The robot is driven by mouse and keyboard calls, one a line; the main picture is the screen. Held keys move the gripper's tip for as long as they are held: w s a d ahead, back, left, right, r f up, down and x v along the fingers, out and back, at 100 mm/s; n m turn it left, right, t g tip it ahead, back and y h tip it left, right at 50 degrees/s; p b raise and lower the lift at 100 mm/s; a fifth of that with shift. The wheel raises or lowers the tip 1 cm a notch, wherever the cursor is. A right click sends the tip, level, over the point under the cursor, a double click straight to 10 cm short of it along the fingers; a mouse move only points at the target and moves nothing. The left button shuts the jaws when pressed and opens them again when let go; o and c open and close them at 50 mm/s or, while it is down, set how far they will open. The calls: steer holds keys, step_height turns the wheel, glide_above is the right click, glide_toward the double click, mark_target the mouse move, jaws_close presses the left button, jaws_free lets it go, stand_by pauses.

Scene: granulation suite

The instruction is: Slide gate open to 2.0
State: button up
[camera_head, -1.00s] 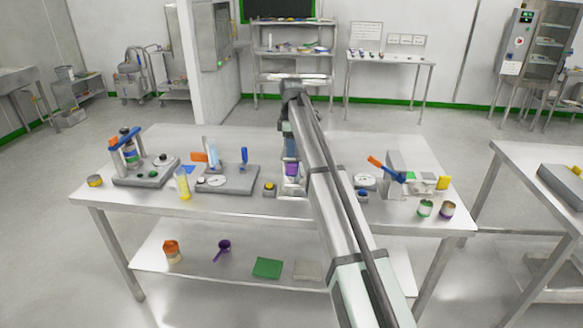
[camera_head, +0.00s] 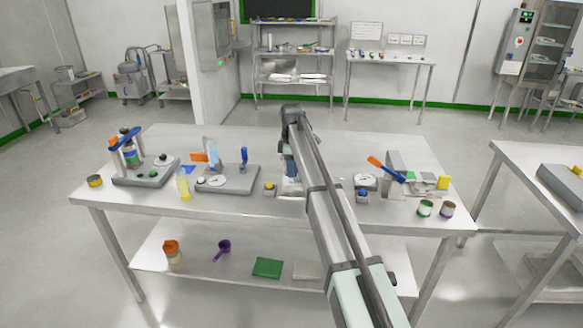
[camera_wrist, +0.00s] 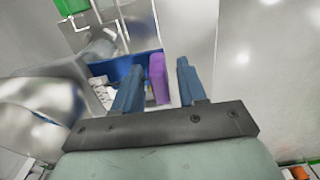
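A purple upright tab (camera_wrist: 158,78), which may be the slide gate's handle, shows in the wrist view between and beyond my gripper's two blue fingers. My gripper (camera_wrist: 160,66) is open, with a visible gap between the tab and the right finger. Contact with the left finger cannot be told. In the head view my gripper is low over the middle of the table, mostly hidden behind my arm. The purple tab cannot be made out there. No gate scale is readable.
Left on the table (camera_head: 130,208) are a grey fixture with a blue bar (camera_head: 127,139), a yellow bottle (camera_head: 183,185) and a gauge base (camera_head: 228,181). To the right stand a dial (camera_head: 364,181), an orange-and-blue lever (camera_head: 386,168) and two small cans (camera_head: 426,208). The back right is clear.

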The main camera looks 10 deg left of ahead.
jaws_close()
stand_by(0.4)
steer(key=shift+a, duration=1.45)
steer(key=shift+c, duration=0.9)
jaws_free()
steer(key=shift+a, duration=0.15)
steer(key=shift+o, duration=1.2)
steer(key=shift+r, duration=0.1)
step_height(320, 180, up, 14)
